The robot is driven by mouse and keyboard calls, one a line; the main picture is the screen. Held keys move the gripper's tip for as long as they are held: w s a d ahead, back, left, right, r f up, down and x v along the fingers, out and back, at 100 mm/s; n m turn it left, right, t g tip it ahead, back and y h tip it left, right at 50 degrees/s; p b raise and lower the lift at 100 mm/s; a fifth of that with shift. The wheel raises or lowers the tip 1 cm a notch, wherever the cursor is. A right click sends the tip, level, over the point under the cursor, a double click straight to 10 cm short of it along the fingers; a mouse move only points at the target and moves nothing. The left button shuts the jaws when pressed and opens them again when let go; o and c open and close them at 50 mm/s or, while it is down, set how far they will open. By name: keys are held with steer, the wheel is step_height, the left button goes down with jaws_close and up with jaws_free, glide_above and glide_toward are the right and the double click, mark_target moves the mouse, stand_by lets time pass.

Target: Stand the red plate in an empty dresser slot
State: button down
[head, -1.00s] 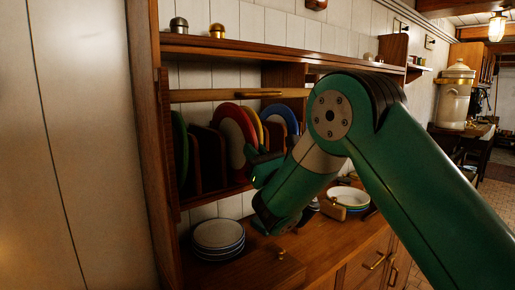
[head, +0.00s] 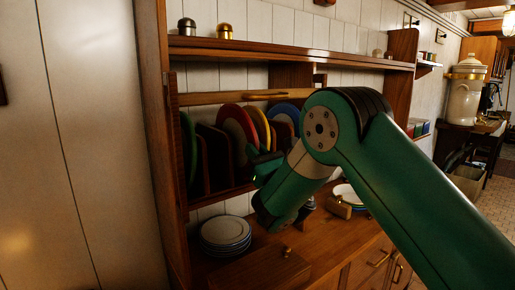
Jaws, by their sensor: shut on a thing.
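The red plate (head: 237,129), with a pale face, stands on edge in the dresser rack (head: 205,196), its lower right part hidden by my gripper. My gripper (head: 254,160) is at the plate's right lower edge and is shut on it; the fingertips are partly hidden by the wrist. A green plate (head: 188,145) stands at the rack's left end. A yellow plate (head: 261,126) and a blue plate (head: 286,114) stand to the right of the red one. Dark dividers (head: 204,165) show between green and red, with a gap there. I cannot tell whether the red plate touches the rack floor.
A wooden rail (head: 225,98) crosses the rack front above the plates. Stacked white plates (head: 226,234) sit on the counter below, beside a wooden box (head: 262,272). More bowls (head: 348,195) stand to the right behind my arm. Metal shakers (head: 187,26) stand on the top shelf.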

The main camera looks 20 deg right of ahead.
mark_target(242, 149)
steer(key=shift+w+a+r+p, duration=0.1)
steer(key=shift+w+a+p, duration=0.15)
steer(key=shift+w+p, duration=0.55)
steer(key=shift+w+a+r+p, duration=0.1)
steer(key=shift+w+a+p, duration=0.2)
steer(key=shift+p, duration=0.85)
steer(key=shift+w+a+p, duration=0.15)
steer(key=shift+w+p, duration=0.5)
steer(key=shift+p, duration=0.35)
steer(key=shift+w+a+p, duration=0.2)
steer(key=shift+w+p, duration=0.35)
steer(key=shift+p, duration=1.05)
steer(key=shift+w+a+p, duration=0.2)
steer(key=shift+w+p, duration=0.35)
steer(key=shift+p, duration=1)
steer(key=shift+w+f, duration=0.1)
steer(key=shift+f, duration=0.2)
steer(key=shift+w+a+f+p, duration=0.1)
steer(key=shift+f+p, duration=0.25)
steer(key=shift+f, duration=0.1)
steer(key=shift+f, duration=0.1)
steer(key=c, duration=1.1)
jaws_free()
